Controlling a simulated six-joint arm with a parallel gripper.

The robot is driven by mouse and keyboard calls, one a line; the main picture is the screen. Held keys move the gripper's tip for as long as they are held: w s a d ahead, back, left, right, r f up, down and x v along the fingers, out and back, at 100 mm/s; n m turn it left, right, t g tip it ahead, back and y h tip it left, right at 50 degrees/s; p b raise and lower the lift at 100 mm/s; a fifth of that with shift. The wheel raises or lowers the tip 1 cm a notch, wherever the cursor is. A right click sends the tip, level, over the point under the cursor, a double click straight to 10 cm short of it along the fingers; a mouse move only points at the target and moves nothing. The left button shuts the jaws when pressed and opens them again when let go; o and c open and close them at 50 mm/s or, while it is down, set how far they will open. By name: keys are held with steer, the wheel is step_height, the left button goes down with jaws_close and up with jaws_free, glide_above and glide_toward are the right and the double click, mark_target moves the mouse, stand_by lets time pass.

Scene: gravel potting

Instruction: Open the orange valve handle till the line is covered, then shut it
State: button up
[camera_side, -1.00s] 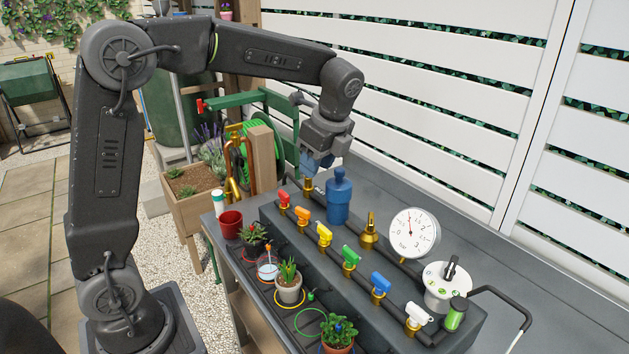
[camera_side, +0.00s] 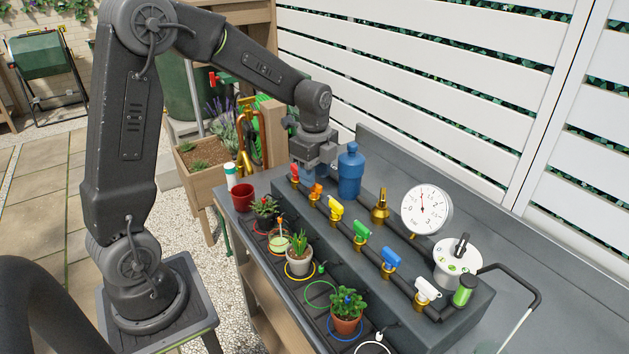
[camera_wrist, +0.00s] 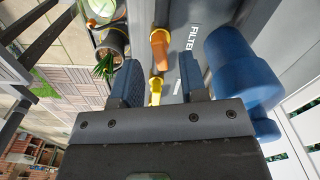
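The orange valve handle (camera_side: 316,190) is second from the left in the row of coloured handles on the dark pipe, between the red and yellow ones. In the wrist view the orange handle (camera_wrist: 160,48) shows beyond the gap between my fingers. My gripper (camera_side: 313,180) points down just above and behind the orange handle, and its fingertips are partly hard to make out there. In the wrist view my gripper (camera_wrist: 158,85) is open, with blue fingers apart and nothing clamped. A small clear cup (camera_side: 278,242) stands in front, looking yellow-green inside; a line on it is too small to see.
A blue bottle-shaped filter (camera_side: 350,172) stands close right of my gripper. Red (camera_side: 294,173) and yellow (camera_side: 336,210) handles flank the orange one. A pressure gauge (camera_side: 426,209) stands farther right. Potted plants (camera_side: 299,260) line the front.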

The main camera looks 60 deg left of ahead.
mark_target(314, 190)
steer(key=shift+f, duration=1.2)
steer(key=shift+c, duration=0.4)
jaws_close()
